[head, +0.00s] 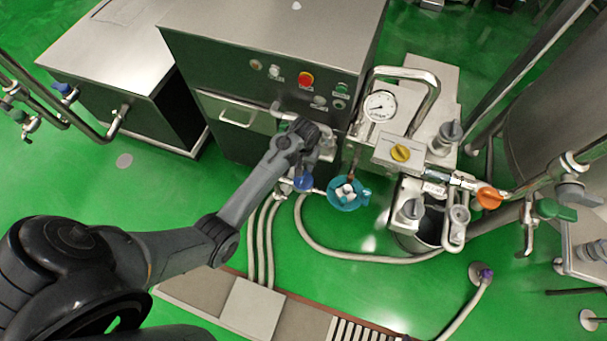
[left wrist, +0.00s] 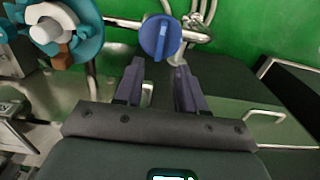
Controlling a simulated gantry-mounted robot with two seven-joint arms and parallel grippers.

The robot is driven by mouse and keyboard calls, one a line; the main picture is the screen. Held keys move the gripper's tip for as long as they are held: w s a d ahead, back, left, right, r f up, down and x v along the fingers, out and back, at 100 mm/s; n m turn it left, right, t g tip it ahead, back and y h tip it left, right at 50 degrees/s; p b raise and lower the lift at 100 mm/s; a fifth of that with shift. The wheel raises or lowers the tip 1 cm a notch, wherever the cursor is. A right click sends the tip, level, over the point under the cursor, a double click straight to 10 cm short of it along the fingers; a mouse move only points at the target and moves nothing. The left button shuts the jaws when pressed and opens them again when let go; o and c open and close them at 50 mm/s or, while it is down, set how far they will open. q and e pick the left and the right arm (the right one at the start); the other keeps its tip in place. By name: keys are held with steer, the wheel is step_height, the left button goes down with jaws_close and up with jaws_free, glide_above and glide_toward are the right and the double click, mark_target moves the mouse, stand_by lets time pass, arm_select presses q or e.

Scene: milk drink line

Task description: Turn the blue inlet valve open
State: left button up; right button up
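The blue inlet valve (head: 303,184) sits on a pipe fitting low in front of the steel cabinet, just left of a teal part. In the left wrist view its round blue knob (left wrist: 160,37) has a raised bar running roughly up and down the picture. My left gripper (head: 309,166) is above the valve, partly hidden by its own wrist in the head view. In the left wrist view its two fingers (left wrist: 158,68) are apart, with the knob just beyond the tips and centred between them. I see no clear contact. My right gripper is not in view.
The teal handwheel-like part (head: 346,195) is close beside the valve. The steel cabinet (head: 270,90) with buttons and a bar handle stands behind. A gauge (head: 380,106), yellow knob (head: 400,153) and orange valve (head: 489,198) are to the right. Hoses (head: 330,251) cross the green floor.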

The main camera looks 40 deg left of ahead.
mark_target(303, 178)
arm_select(q)
step_height(303, 178, down, 10)
steer(key=shift+s+r+b, duration=0.1)
steer(key=shift+r+b, duration=0.15)
steer(key=shift+b, duration=0.95)
steer(key=shift+c, duration=0.4)
jaws_close()
